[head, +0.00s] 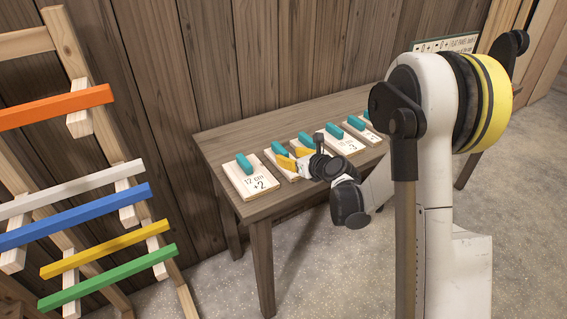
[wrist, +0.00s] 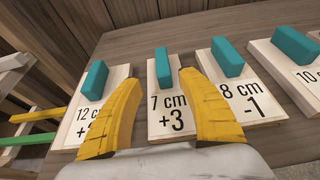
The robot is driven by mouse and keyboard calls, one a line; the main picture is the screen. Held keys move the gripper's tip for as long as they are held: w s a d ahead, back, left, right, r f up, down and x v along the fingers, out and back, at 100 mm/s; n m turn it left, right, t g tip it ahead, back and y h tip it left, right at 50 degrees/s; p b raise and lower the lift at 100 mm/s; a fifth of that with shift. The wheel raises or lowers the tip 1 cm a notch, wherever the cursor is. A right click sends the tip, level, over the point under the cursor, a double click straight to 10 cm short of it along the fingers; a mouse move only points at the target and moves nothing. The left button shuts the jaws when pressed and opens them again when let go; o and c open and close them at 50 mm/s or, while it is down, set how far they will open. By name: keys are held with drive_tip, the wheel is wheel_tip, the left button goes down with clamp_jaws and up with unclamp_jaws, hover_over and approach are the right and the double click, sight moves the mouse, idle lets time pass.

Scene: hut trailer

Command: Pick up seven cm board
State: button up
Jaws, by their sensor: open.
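The seven cm board (wrist: 165,124) is a pale wooden board marked "7 cm +3" with a teal block handle (wrist: 162,68) standing on it. It lies flat on the table, between the 12 cm board and the 8 cm board. In the head view the seven cm board (head: 283,167) is partly hidden behind my gripper. My gripper (wrist: 160,92) has two yellow fingers, open, on either side of the board's label in the wrist view. The teal handle shows beyond the fingertips, and nothing is held. In the head view my gripper (head: 294,157) is low over the boards.
The 12 cm board (head: 240,184) and the 8 cm board (wrist: 240,100) flank it closely, each with a teal handle. More boards, including a 10 cm one (wrist: 287,75), continue along the wooden table (head: 212,149). A plank wall stands behind. A rack with coloured bars (head: 95,221) stands left.

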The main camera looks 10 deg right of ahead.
sight(286, 155)
drive_tip(key=x, duration=0.1)
drive_tip(key=b+x, duration=0.1)
drive_tip(key=x, duration=0.1)
drive_tip(key=b+x, duration=0.1)
drive_tip(key=x, duration=0.1)
drive_tip(key=shift+w+d+f, duration=0.1)
drive_tip(key=shift+d+f, duration=0.2)
drive_tip(key=shift+f, duration=0.05)
clamp_jaws()
